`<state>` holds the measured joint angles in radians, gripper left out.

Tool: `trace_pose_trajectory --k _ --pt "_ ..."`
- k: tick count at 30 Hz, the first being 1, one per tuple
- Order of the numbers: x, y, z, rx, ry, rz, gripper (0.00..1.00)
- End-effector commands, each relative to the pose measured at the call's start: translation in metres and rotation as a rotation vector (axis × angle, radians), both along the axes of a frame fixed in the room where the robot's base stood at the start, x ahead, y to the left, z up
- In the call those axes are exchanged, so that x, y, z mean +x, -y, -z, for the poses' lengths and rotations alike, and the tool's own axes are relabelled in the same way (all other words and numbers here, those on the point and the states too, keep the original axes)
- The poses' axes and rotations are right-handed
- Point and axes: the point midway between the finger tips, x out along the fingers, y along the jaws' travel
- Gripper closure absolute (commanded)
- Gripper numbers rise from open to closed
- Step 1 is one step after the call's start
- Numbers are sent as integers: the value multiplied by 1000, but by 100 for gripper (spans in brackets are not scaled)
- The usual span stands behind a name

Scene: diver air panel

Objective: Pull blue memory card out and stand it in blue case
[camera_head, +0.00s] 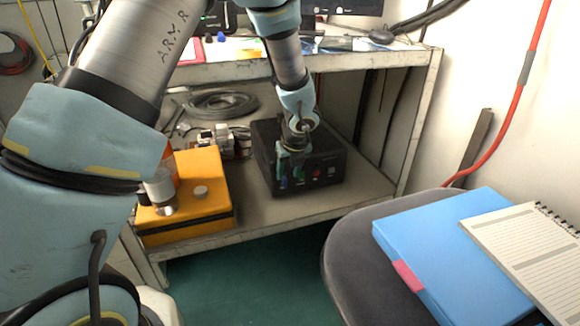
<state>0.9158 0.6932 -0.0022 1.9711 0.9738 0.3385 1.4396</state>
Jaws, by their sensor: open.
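A black box (265,165) with a front panel stands on the lower shelf. A small blue item (283,181) shows at the left of its front, likely the blue memory card, with a green item beside it. My gripper (293,163) is at the front of the box, pointing down, close to these items. Its jaws are open, but they are small and partly blend with the panel, so contact cannot be told. I cannot clearly pick out the blue case; small blue items (221,37) lie on the upper shelf.
A yellow case (215,180) with bottles on it stands left of the black box. A coiled cable (222,103) lies behind. The upper shelf (350,62) overhangs. A grey chair (350,240) with a blue folder (440,240) and a notebook (530,250) stands at right.

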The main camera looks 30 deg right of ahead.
Motion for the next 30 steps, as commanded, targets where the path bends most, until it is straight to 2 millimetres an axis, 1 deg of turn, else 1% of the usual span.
trace_pose_trajectory --k 1,3,9,14,22,30 --pt "3 0 12 2 -1 -1 52" --pt "8 1 23 2 -1 0 52" --pt "17 2 42 1 0 1 52" --pt "20 3 49 0 0 0 52" --pt "20 2 49 0 0 0 52" --pt "20 2 49 0 0 0 83"
